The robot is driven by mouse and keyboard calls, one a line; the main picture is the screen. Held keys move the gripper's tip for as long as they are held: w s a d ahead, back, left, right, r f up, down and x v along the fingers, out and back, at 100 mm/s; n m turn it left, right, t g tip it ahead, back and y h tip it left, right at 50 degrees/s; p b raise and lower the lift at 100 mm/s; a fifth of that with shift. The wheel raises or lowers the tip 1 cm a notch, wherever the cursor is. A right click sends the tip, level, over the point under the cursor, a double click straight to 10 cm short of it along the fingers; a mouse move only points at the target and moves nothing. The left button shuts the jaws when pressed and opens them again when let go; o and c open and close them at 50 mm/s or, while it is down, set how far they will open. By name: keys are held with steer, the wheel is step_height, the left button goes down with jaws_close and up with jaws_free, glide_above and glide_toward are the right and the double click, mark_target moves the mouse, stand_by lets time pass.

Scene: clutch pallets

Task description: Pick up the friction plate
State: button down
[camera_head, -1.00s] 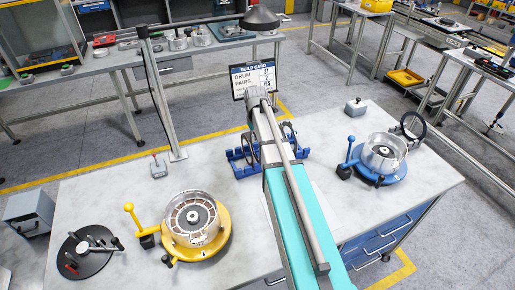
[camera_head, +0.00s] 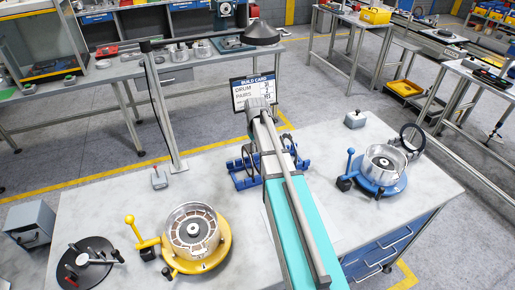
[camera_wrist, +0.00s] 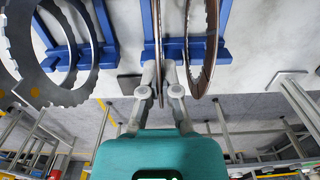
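A thin friction plate (camera_wrist: 158,35) stands almost edge-on in the middle of the blue rack in the wrist view. My gripper (camera_wrist: 159,72) points at the rack with its fingertips close together, one on each side of this plate. They appear shut on it, and the plate's lower edge shows between the fingers. Another ring plate (camera_wrist: 203,45) with a brownish face stands to the right, apart from the fingers. In the head view my arm hides most of the rack and the fingertips. The blue rack (camera_head: 243,181) shows beside the arm there.
Toothed steel rings (camera_wrist: 30,75) stand left of my fingers. In the head view, a yellow drum fixture (camera_head: 222,250) is at left and a blue one (camera_head: 394,187) at right. The build card (camera_head: 254,89) stands behind the rack. A lamp post (camera_head: 166,115) rises at back left.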

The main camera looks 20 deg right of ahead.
steer(key=shift+r+p, duration=4.25)
steer(key=shift+r, duration=0.3)
steer(key=shift+s, duration=0.2)
